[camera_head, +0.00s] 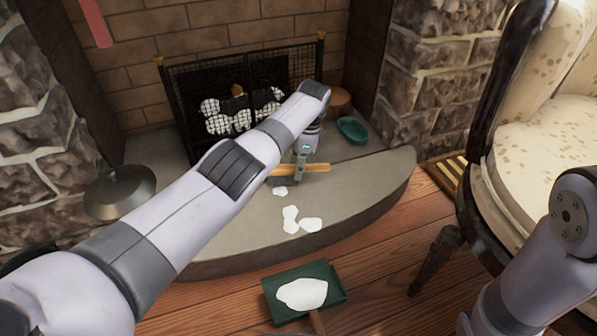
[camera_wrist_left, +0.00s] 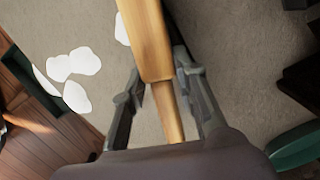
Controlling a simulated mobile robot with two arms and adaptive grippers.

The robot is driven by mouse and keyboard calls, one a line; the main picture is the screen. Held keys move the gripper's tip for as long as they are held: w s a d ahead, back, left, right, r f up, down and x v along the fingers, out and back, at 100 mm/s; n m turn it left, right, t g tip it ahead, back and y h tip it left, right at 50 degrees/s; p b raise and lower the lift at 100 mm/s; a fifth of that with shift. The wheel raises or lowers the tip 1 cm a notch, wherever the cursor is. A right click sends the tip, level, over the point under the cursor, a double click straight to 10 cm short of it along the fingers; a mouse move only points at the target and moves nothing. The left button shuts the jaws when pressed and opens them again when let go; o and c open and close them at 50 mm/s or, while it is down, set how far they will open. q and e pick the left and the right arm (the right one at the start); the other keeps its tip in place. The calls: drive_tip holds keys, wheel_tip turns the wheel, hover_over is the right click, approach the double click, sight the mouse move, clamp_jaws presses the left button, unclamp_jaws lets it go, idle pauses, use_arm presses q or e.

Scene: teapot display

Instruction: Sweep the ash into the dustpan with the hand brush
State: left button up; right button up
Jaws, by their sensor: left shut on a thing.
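My left gripper (camera_head: 301,172) is shut on the hand brush (camera_head: 317,168), holding it by its wooden handle low over the stone hearth. In the left wrist view the fingers (camera_wrist_left: 162,82) flank the handle (camera_wrist_left: 149,40). White flat ash patches (camera_head: 290,219) lie on the hearth in front of the brush, one close beside its bristles. They also show in the left wrist view (camera_wrist_left: 85,61). The green dustpan (camera_head: 331,278) lies on the wooden floor below the hearth edge, with a large white ash patch (camera_head: 302,293) in it. My right gripper is out of view.
A mesh fire screen (camera_head: 182,110) stands behind the brush with logs inside. A green dish (camera_head: 352,130) sits at the hearth's right, a round metal pan (camera_head: 119,192) at its left. An armchair (camera_head: 545,140) stands on the right. The hearth's front is a raised curved edge.

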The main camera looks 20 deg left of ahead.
use_arm(q)
drive_tip(key=shift+f+b, duration=0.5)
drive_tip(key=shift+f, duration=0.05)
idle(0.4)
